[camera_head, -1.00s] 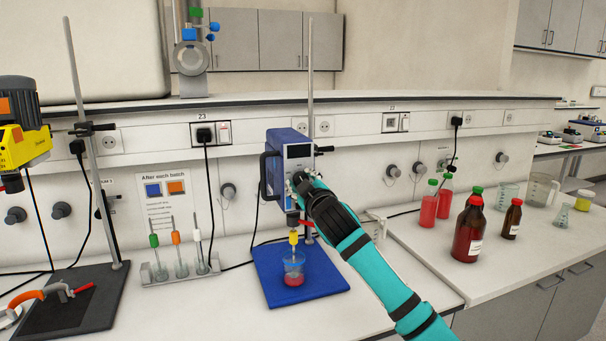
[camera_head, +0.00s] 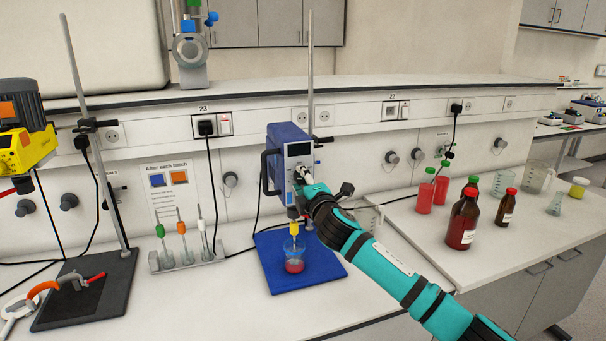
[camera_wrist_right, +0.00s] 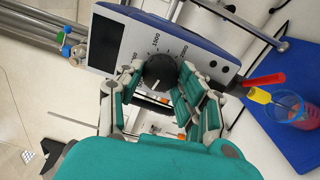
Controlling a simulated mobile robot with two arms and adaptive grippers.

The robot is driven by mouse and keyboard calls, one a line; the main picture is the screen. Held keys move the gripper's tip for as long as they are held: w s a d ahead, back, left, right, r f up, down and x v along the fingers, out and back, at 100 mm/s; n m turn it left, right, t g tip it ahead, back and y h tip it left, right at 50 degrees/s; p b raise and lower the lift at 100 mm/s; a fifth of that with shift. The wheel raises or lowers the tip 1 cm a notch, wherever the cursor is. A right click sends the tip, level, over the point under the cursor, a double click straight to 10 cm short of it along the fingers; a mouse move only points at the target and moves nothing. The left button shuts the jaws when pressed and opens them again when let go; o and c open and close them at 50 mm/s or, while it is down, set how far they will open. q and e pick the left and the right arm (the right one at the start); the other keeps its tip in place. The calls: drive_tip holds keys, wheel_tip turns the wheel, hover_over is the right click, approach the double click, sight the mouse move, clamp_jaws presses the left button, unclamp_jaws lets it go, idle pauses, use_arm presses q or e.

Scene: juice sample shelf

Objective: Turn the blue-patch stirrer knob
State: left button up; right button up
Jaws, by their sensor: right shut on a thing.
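The blue stirrer (camera_head: 288,143) is clamped on a rod at the centre of the bench, its grey front panel facing my right arm. Its black round knob (camera_wrist_right: 160,70) shows in the right wrist view, with a white pointer line and dial marks around it. My right gripper (camera_head: 303,176) is at the panel; in the right wrist view its fingers (camera_wrist_right: 162,80) are shut on the knob, one on each side. The stirrer's dark display (camera_wrist_right: 107,40) is beside the knob. In the head view the fingers mostly hide the knob. My left gripper is out of view.
Below the stirrer, a beaker of red liquid (camera_head: 294,262) stands on a blue base (camera_head: 272,277). A yellow stirrer (camera_head: 22,150) with an orange patch is at left. A stirring-rod rack (camera_head: 160,262) stands between them. Bottles (camera_head: 463,222) stand on the right bench.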

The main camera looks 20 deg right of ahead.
drive_tip(key=shift+n+p, duration=0.45)
drive_tip(key=shift+n, duration=0.45)
drive_tip(key=shift+f, duration=0.1)
drive_tip(key=o, duration=1.1)
drive_tip(key=shift+o, duration=0.2)
drive_tip(key=shift+s, duration=0.1)
drive_tip(key=s, duration=1.1)
drive_tip(key=shift+s+d+f, duration=0.2)
drive_tip(key=shift+s, duration=0.2)
